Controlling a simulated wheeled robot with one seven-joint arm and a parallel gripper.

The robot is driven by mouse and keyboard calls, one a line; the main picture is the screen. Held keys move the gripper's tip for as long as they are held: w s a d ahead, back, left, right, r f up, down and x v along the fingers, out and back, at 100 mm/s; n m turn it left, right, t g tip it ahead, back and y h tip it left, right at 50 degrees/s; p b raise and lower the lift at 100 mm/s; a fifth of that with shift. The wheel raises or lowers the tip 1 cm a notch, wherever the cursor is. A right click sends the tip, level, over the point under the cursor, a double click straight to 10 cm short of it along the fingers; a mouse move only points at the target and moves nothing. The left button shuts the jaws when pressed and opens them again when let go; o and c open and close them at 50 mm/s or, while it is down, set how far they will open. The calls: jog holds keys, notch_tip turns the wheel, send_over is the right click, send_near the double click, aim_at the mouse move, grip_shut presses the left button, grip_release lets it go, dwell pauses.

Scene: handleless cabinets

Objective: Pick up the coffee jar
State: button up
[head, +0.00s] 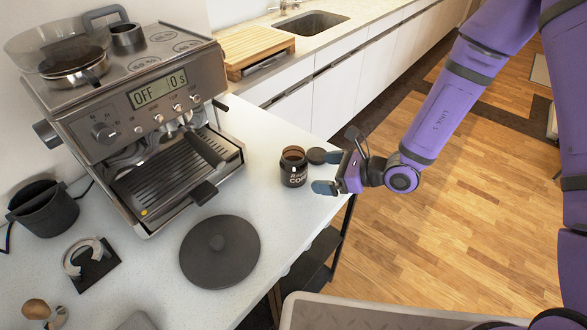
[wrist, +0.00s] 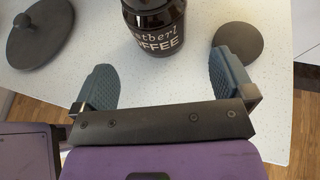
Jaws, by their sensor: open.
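The coffee jar (head: 293,168) is a small dark glass jar with white lettering, standing upright and without a lid near the right edge of the white counter. In the wrist view the jar (wrist: 155,28) stands just beyond my gripper, roughly centred between its fingers. My gripper (head: 332,172) is open and empty at the counter's edge, to the right of the jar. Its two blue-grey finger pads (wrist: 165,78) are spread wide and do not appear to touch the jar. A dark round lid (head: 316,156) lies flat on the counter beside the jar.
A coffee machine (head: 130,110) stands left of the jar. A dark round disc with a knob (head: 220,252) lies on the counter (head: 262,205) in front. A wooden board (head: 254,47) sits on the far counter. Wooden floor (head: 450,210) is open to the right.

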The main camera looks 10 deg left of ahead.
aim_at(306, 172)
jog(key=x, duration=0.8)
jog(key=shift+a+f, duration=0.1)
jog(key=shift+a, duration=0.2)
jog(key=shift+c, duration=0.5)
jog(key=c, duration=1)
jog(key=shift+o, duration=0.2)
